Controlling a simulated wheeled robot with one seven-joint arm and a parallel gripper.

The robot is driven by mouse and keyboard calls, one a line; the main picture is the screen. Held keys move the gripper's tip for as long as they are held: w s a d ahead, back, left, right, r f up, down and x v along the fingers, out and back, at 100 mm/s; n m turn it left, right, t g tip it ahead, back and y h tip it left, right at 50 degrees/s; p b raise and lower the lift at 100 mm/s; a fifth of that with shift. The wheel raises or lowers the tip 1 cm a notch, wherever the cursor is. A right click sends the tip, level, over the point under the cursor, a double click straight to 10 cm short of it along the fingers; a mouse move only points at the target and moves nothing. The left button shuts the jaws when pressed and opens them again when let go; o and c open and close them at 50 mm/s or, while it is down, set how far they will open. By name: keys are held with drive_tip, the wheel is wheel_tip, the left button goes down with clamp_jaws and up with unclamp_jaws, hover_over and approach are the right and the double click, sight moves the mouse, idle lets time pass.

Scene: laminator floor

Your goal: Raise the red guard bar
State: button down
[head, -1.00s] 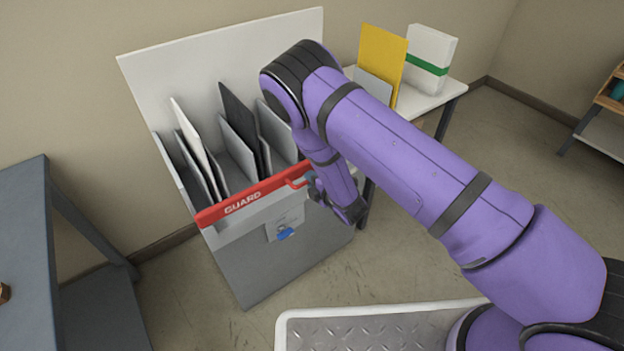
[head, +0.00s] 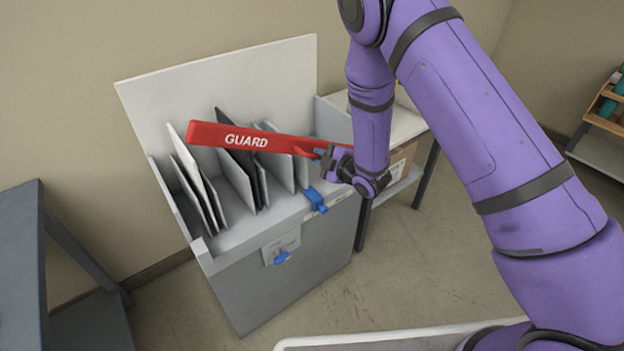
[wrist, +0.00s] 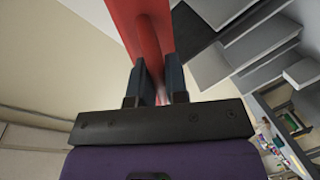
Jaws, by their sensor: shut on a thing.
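The red guard bar (head: 262,140), marked "GUARD", is held up above the front edge of the grey bin unit (head: 285,290) in the head view. It slopes slightly, its left end higher than its right. My gripper (head: 322,157) is at the bar's right part, shut on its red handle. In the wrist view the bar (wrist: 143,28) runs up from between the two dark fingers of my gripper (wrist: 158,82). The exact grip on the handle is partly hidden by the fingers.
Several upright panels (head: 236,178) stand in the bin's slots below the bar. A blue bracket (head: 311,200) sits on the bin's front edge, with a blue knob (head: 282,257) lower on the front. A grey table (head: 20,260) stands at left, and a side table (head: 405,125) behind my arm.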

drive_tip(key=w+d+r+m+y, duration=0.2)
drive_tip(key=w+d+r+m, duration=0.5)
drive_tip(key=d+r, duration=0.55)
drive_tip(key=w+d+r+m, duration=0.2)
drive_tip(key=w+d+m, duration=0.3)
drive_tip(key=w+d, duration=0.5)
drive_tip(key=d, duration=0.3)
drive_tip(key=shift+r+y, duration=0.4)
drive_tip(key=shift+w+d, duration=0.1)
drive_tip(key=shift+d, duration=0.05)
drive_tip(key=c, duration=1.1)
unclamp_jaws()
drive_tip(key=shift+w, duration=0.1)
drive_tip(key=shift+c, duration=0.2)
